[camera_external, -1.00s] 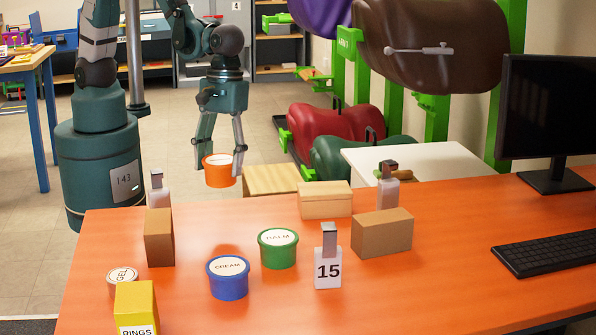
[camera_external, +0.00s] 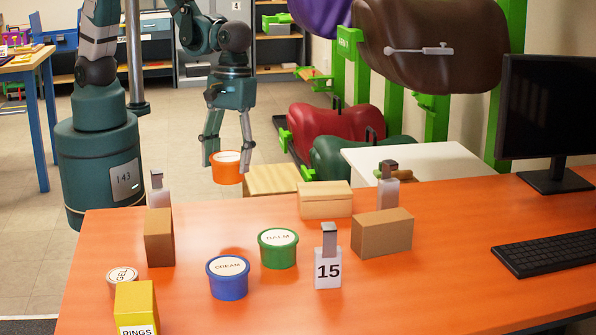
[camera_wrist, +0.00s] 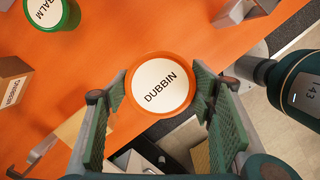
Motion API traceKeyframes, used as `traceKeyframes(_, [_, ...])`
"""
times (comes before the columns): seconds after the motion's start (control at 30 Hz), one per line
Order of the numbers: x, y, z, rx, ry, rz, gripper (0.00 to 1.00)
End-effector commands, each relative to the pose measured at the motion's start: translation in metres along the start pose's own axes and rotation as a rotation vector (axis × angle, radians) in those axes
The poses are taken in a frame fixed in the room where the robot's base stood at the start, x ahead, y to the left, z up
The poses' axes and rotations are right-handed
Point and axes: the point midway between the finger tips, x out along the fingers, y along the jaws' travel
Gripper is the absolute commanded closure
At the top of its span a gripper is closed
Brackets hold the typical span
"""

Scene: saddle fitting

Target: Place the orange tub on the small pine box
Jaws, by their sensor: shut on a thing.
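The orange tub (camera_external: 227,174) has a white lid, which reads DUBBIN in the wrist view (camera_wrist: 160,86). My gripper (camera_external: 228,160) is shut on it, with one finger on each side, and holds it upright in the air by the far table edge. The small pine box (camera_external: 325,206) is a pale wooden block with a lid line, standing on the orange table near its far edge. It is to the right of the tub in the external view, with a clear gap between them. Its top looks bare. I cannot tell it for certain in the wrist view.
Green BALM tub (camera_external: 278,250) and blue CREAM tub (camera_external: 228,279) stand nearer the camera. A brown box (camera_external: 382,233) and a bottle (camera_external: 388,188) stand right of the pine box; another brown box (camera_external: 159,237) is at left. A wooden surface (camera_external: 272,180) shows beyond the table.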

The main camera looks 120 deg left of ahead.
Motion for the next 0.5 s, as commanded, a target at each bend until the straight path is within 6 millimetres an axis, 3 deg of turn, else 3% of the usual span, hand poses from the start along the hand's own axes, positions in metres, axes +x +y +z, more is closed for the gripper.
traceKeyframes(0.27, [-0.028,0.059,-0.031,0.008,0.001,-0.002,0.62])
traceKeyframes(0.5, [-0.056,0.12,-0.074,0.021,0.001,-0.004,0.62])
